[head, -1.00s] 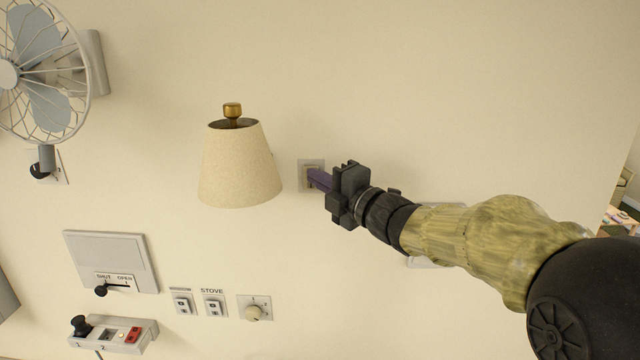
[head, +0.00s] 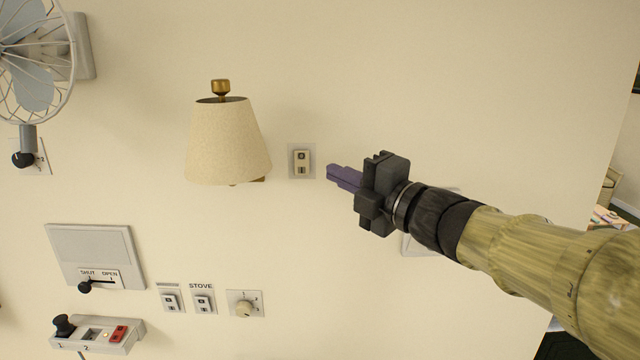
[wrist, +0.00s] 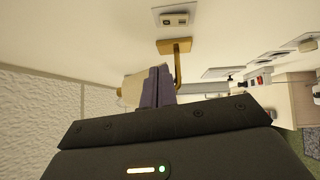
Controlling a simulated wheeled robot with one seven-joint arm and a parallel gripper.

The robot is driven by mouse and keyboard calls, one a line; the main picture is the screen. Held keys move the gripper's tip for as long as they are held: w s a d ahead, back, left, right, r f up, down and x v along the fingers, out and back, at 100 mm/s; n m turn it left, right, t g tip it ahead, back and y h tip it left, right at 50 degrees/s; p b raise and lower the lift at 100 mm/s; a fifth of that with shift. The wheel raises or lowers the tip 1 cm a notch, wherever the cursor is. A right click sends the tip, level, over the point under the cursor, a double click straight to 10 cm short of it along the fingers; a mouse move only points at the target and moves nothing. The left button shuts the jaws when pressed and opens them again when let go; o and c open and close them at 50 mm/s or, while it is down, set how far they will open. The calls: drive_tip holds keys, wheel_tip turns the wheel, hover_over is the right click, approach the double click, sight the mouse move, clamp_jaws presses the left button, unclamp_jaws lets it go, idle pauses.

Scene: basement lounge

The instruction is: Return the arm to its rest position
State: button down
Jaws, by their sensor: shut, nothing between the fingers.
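My gripper (head: 345,178) is shut and empty, its purple fingers pressed together and pointing left. In the head view it is in front of the wall, just right of a small wall switch (head: 302,161), with a gap between them. My arm reaches in from the lower right. In the wrist view the closed fingers (wrist: 157,87) show above the dark gripper body, with the switch (wrist: 175,19) above them, apart from them.
A wall lamp with a beige shade (head: 228,142) is left of the switch. A fan (head: 32,60) is at upper left. A SHUT/OPEN panel (head: 92,250), switches marked STOVE (head: 203,300), a dial (head: 244,304) and a button box (head: 97,333) are lower left. The upper right wall is bare.

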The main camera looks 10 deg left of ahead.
drive_tip(key=shift+r+v, duration=0.25)
drive_tip(key=shift+v, duration=0.95)
drive_tip(key=w+d+f+m+t+h+b, duration=0.1)
drive_tip(key=w+d+f+m+h, duration=0.1)
drive_tip(key=d+f+m+h, duration=0.75)
drive_tip(key=w+d+f+m+t+h+b, duration=0.1)
drive_tip(key=w+d+f+m+h, duration=0.25)
drive_tip(key=d+f+m, duration=0.65)
drive_tip(key=s+d+f+m+g+h, duration=0.1)
drive_tip(key=s+f+m+g, duration=0.3)
drive_tip(key=s+f, duration=0.5)
drive_tip(key=s+d+f+m+g+h, duration=0.2)
drive_tip(key=s+f+m+g, duration=0.3)
drive_tip(key=f, duration=0.7)
drive_tip(key=s+m, duration=0.2)
drive_tip(key=s, duration=0.2)
drive_tip(key=shift+s+d+f, duration=0.3)
drive_tip(key=shift+f, duration=0.1)
drive_tip(key=shift+w, duration=0.1)
